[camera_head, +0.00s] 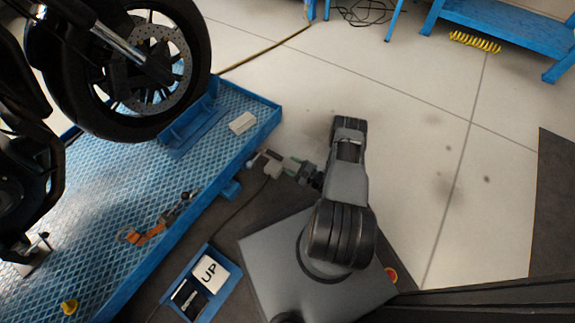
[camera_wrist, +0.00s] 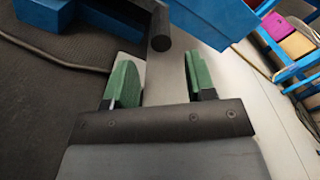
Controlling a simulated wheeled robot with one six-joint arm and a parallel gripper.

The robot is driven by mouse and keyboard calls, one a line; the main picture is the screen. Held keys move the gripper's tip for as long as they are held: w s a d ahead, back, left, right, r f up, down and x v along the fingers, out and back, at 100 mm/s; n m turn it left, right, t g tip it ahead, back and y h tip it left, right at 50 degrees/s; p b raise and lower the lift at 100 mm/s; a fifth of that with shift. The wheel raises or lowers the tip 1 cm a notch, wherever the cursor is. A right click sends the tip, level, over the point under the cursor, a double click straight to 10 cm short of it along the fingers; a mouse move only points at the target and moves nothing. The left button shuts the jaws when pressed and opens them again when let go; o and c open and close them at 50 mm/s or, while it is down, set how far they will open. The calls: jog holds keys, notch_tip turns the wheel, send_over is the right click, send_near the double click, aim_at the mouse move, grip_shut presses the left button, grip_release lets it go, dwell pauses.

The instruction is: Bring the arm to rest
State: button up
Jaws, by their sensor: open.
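My arm is bent over the grey top of my base in the head view. My gripper (camera_head: 284,168) points left toward the edge of the blue motorcycle lift (camera_head: 262,126).
The lift carries a motorcycle wheel (camera_head: 125,75), a white block (camera_head: 242,122), an orange strap (camera_head: 146,235) and a yellow piece (camera_head: 69,306). The pale floor (camera_head: 430,150) right of my arm is clear.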

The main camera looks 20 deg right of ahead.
jog(key=shift+s+d, duration=0.15)
jog(key=shift+s, duration=0.25)
